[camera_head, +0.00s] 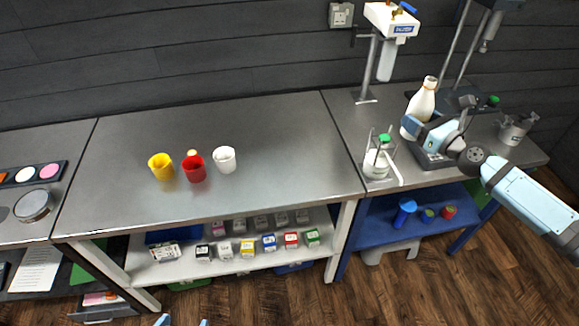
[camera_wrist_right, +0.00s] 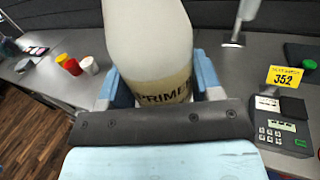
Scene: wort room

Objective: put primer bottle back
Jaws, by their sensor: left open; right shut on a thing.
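The primer bottle (camera_head: 423,101) is white with a pale cap and stands slightly tilted in the head view, above the right-hand bench. In the right wrist view the bottle (camera_wrist_right: 148,38) is close up, with a tan label reading "PRIME" and its top cut off. My right gripper (camera_head: 414,128) is shut around the bottle's lower body; its pale blue fingers flank the bottle in the wrist view (camera_wrist_right: 160,85). Whether the bottle's base touches anything is hidden. My left gripper (camera_head: 182,322) shows only as two blue tips at the bottom edge, apart and empty.
A grey keypad device (camera_wrist_right: 282,125) with a yellow "352" tag is beside the bottle. A green-capped bottle in a wire holder (camera_head: 379,165) stands left of it. A tap unit (camera_head: 388,30) rises behind.

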